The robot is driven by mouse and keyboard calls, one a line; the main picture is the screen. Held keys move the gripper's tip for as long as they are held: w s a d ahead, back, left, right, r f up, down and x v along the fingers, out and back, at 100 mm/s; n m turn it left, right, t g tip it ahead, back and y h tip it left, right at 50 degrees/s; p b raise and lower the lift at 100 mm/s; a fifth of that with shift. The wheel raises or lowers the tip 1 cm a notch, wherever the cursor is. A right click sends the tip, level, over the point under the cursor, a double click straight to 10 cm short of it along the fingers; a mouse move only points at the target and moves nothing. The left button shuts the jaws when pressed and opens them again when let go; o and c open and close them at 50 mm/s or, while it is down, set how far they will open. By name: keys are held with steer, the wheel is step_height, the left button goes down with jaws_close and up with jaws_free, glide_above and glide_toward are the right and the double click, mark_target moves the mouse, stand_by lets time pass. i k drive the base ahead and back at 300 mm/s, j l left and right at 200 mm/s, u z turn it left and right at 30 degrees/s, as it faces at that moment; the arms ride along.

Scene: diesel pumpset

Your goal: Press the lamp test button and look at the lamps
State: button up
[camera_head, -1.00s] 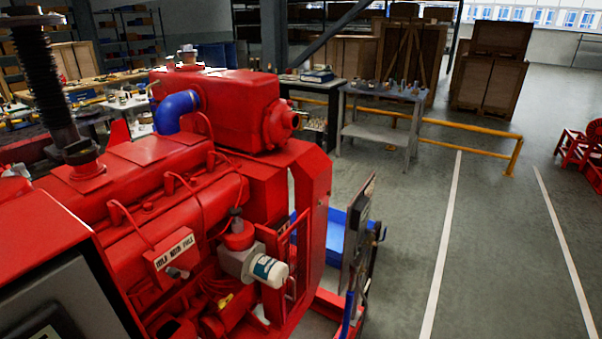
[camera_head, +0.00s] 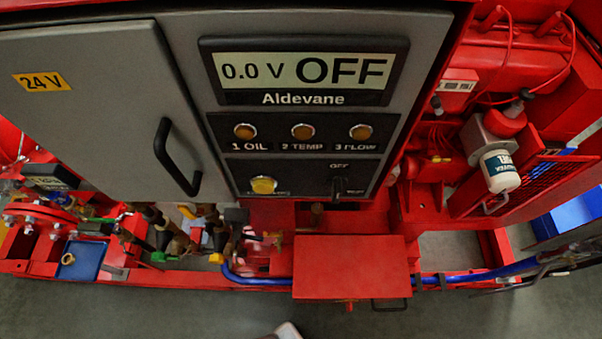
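The control panel (camera_head: 222,170) of the grey cabinet faces me in the upper middle of the head view. A yellow round button (camera_head: 263,185) sits at its lower left; the label beneath is too dim to read surely. Above it are three dull amber lamps with no clear glow: 1 OIL (camera_head: 245,131), 2 TEMP (camera_head: 303,131) and one beside a third label, seemingly 3 FLOW (camera_head: 361,132). The display (camera_head: 303,70) reads 0.0 V OFF. A black rotary switch (camera_head: 340,187) is right of the button.
The grey cabinet door (camera_head: 90,110) with a black handle (camera_head: 176,157) is closed on the left. A red box (camera_head: 351,267) and a blue hose (camera_head: 450,280) lie below the panel. Red engine parts and a white filter (camera_head: 499,170) are on the right. Grey floor shows at the bottom.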

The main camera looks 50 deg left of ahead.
mark_target(261, 186)
steer(key=j+u, duration=0.2)
steer(key=u, duration=1.05)
